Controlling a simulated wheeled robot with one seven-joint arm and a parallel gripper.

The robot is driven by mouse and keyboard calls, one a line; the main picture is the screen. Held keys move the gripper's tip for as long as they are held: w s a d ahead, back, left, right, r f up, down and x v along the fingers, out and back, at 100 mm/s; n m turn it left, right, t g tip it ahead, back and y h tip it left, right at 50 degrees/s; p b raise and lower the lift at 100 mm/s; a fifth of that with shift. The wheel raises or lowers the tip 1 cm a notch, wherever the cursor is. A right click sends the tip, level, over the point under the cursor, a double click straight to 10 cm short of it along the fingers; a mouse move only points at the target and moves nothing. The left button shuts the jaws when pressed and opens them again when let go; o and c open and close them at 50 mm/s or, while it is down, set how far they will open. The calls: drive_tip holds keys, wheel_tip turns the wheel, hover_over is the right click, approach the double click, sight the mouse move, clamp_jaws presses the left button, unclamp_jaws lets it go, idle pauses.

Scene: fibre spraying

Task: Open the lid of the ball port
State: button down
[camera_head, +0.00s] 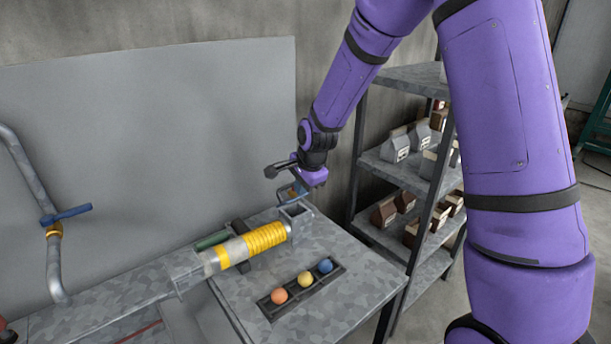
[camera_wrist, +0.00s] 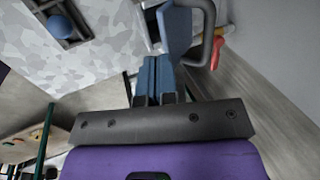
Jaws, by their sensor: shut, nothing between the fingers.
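The ball port (camera_head: 298,223) is a square grey metal tube standing on the right end of the grey bench, beside the yellow-banded cylinder. A blue lid piece (camera_wrist: 178,32) shows at the top of the wrist view, seemingly tilted up beside the port's mouth. A grey curved bar (camera_wrist: 216,38) is next to it. My gripper (camera_wrist: 154,62) has its blue fingers shut together with nothing between them, close to the blue piece. I cannot tell whether they touch it. In the head view my gripper (camera_head: 290,190) is just above the port, and the lid is hard to separate from the fingers there.
Orange, yellow and blue balls (camera_head: 304,279) sit in a slotted dark tray (camera_head: 265,306) on the bench. A pipe with a blue valve handle (camera_head: 67,214) is at the left. A shelf with small house-shaped boxes (camera_head: 396,148) stands right of the bench. A grey panel (camera_head: 150,140) is behind.

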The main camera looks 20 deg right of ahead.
sight(292, 184)
drive_tip(key=w, duration=0.1)
drive_tip(key=w+f, duration=0.1)
drive_tip(key=w+a, duration=0.1)
drive_tip(key=shift+f, duration=0.3)
drive_tip(key=shift+w+a, duration=0.2)
drive_tip(key=shift+w, duration=0.45)
drive_tip(key=shift+w+g, duration=0.2)
drive_tip(key=shift+g, duration=0.1)
